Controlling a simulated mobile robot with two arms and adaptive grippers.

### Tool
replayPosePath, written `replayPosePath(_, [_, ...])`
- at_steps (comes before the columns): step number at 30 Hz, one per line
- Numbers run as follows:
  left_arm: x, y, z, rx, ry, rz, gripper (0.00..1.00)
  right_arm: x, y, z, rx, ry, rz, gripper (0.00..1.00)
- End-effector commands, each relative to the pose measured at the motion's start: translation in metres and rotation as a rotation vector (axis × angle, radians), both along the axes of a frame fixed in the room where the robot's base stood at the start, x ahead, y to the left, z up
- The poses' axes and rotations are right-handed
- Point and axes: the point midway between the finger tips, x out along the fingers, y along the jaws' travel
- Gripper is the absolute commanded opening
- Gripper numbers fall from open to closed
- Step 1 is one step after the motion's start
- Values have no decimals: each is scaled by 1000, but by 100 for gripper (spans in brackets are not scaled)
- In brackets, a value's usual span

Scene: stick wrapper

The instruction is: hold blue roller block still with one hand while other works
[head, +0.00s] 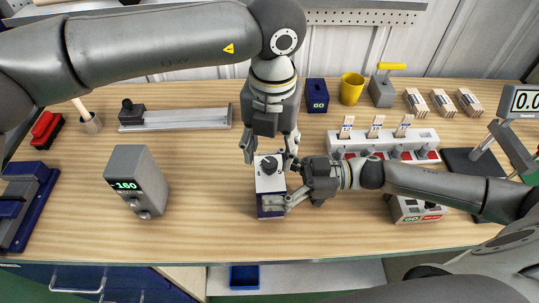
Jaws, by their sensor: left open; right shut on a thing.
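The roller block (270,183) stands near the front middle of the table in the head view. It has a white top plate with a dark round knob (269,165), and its blue lower body shows at the front. My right gripper (284,183) reaches in from the right and is shut on the block, with its near finger along the front right. My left gripper (270,152) points down from above at the block's back end. Its fingers are open on either side of the knob end. I cannot tell whether they touch it.
A grey device reading 160 (137,182) stands to the left. A white rack with several sticks (385,140) is at the right. A blue box (317,95), yellow cup (352,88) and metal rail (180,117) are behind. The table's front left middle is clear.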

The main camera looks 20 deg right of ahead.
Motion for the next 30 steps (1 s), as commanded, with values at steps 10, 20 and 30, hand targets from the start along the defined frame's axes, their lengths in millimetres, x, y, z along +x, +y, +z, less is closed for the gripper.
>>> replayPosePath(10, [1, 0, -29, -2, -1, 1, 50, 0, 0, 0, 0, 0, 0, 28])
replayPosePath(20, [1, 0, -29, -1, -1, 0, 37, 0, 0, 0, 0, 0, 0, 28])
replayPosePath(30, [1, 1, -29, -1, -1, 0, 2, 0, 0, 0, 0, -1, 0, 28])
